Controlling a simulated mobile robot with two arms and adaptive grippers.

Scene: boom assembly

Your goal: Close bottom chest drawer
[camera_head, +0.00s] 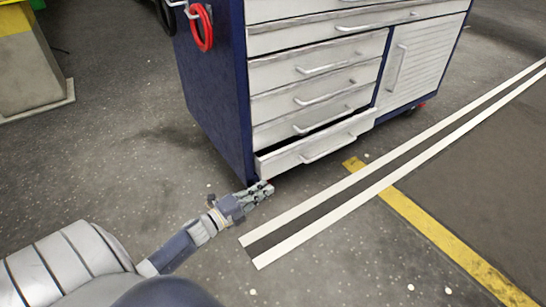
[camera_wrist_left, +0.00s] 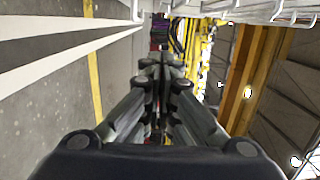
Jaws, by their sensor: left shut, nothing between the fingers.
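The tool chest (camera_head: 213,95) is blue with white drawer fronts and stands on the floor. Its bottom drawer (camera_head: 318,146) is pulled partly out, with a dark gap above its front. The drawers above it look shut. My left gripper (camera_head: 266,188) is shut and empty, low near the floor, just in front of the bottom drawer's left end. I cannot tell whether its tips touch the drawer. In the left wrist view the shut fingers (camera_wrist_left: 162,62) point forward, with pale drawer fronts and handles at the top edge. My right gripper is not in view.
A red cable coil (camera_head: 202,28) hangs on the chest's left side. White floor stripes (camera_head: 300,228) and a yellow line (camera_head: 440,235) run across the floor in front of the chest. A yellow and grey post base (camera_head: 28,60) stands at upper left. The floor around my arm is clear.

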